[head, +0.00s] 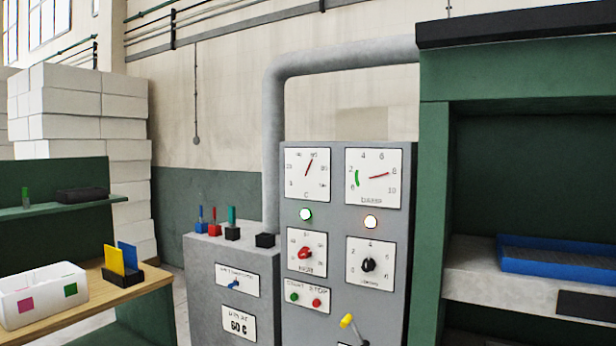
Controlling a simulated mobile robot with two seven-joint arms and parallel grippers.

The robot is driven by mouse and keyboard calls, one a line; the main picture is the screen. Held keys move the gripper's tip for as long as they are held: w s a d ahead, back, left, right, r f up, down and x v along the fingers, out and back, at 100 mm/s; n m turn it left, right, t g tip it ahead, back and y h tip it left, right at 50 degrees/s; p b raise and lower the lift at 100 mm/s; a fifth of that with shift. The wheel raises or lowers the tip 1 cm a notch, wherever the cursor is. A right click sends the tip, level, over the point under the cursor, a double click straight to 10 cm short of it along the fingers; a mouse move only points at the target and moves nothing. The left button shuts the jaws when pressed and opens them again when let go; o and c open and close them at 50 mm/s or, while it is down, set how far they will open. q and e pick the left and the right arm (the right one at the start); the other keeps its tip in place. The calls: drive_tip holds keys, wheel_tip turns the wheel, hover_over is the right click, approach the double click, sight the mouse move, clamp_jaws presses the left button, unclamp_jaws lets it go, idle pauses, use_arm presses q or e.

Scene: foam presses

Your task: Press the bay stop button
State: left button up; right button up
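A small plate labelled START and STOP (307,296) is low on the grey control cabinet (338,230). A red button (316,303) sits under the word STOP. A green button (294,297) sits to its left under START. I see no label reading "bay" that I can make out. Neither of my grippers is in this view, and nothing covers the buttons.
A yellow-tipped lever (346,321) sticks out just below right of the buttons. Red and black knobs (368,264) and two dials are above. A lower grey cabinet (232,270) with levers stands left. A green press frame (432,200) stands right.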

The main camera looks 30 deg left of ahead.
use_arm(q)
clamp_jaws()
idle(0.4)
idle(1.4)
